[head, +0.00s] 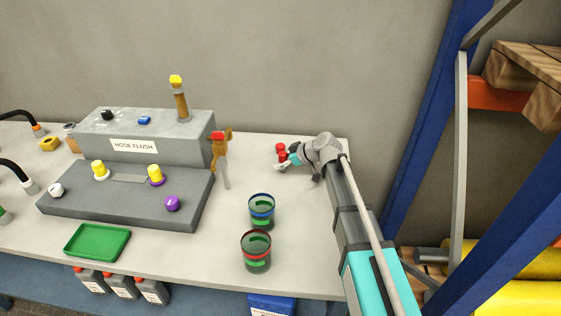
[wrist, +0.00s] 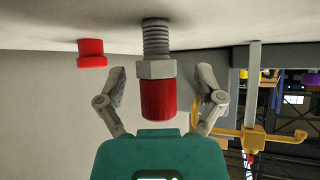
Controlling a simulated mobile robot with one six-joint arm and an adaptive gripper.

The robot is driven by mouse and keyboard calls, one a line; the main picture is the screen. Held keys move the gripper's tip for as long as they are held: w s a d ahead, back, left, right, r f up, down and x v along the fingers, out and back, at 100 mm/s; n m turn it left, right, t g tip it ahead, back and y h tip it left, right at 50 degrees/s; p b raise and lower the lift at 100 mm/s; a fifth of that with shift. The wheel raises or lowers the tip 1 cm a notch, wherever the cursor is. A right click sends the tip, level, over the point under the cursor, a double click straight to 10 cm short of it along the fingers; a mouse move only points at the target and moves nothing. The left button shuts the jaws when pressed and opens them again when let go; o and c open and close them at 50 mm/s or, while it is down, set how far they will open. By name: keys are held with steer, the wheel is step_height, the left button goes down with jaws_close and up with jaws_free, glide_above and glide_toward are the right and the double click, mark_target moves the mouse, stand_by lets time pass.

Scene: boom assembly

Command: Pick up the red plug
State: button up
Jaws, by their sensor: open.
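In the wrist view, a plug with a red end (wrist: 158,98), a grey hex collar and a grey threaded shank stands with its thread towards the pale surface at the top. My gripper (wrist: 159,82) is open, with one finger on each side of the red end and visible space on both sides. A shorter, flanged red piece (wrist: 92,52) sits just left of the left finger. In the head view, my gripper (head: 289,163) is low over the right part of the table, beside a small red object (head: 281,152). I cannot tell which red piece that is.
A post with an orange-brown handle (head: 222,150) stands left of my gripper. Two dark cups, blue-rimmed (head: 262,212) and red-rimmed (head: 256,252), stand in front. The grey hose-flush block (head: 135,145) and green tray (head: 97,242) are farther left. A blue rack post (head: 430,120) rises at the right.

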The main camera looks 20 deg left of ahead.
mark_target(282, 153)
jaws_close()
steer(key=shift+r, duration=0.2)
stand_by(0.4)
step_height(282, 153, up, 3)
steer(key=p, duration=0.3)
steer(key=w+p+v, duration=0.2)
steer(key=p+v, duration=0.8)
steer(key=v, duration=0.6)
steer(key=shift+w+d, duration=0.35)
steer(key=shift+d, duration=0.35)
